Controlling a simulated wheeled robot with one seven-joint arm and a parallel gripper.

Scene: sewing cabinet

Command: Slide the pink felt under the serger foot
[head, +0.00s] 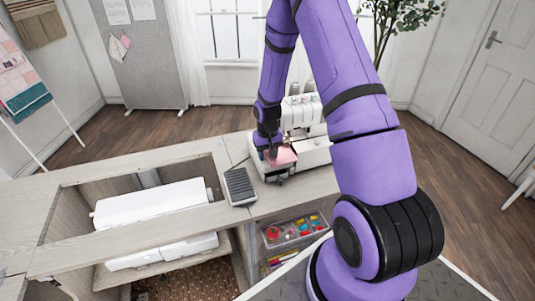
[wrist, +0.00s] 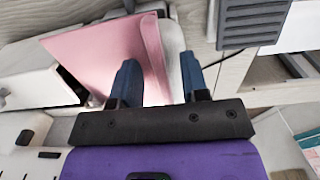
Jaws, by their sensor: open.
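My gripper (head: 270,153) is over the felt's left part in the head view, pointing down. In the wrist view my gripper (wrist: 160,78) is open, with two blue fingers apart. I cannot tell whether the fingers touch the felt. The serger foot is not distinguishable in either view, and my arm hides part of the serger.
A grey foot pedal (head: 239,186) lies on the tabletop left of the serger. A white sewing machine (head: 150,205) sits in the cabinet's opening at left. Thread cones (head: 308,88) stand behind the serger.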

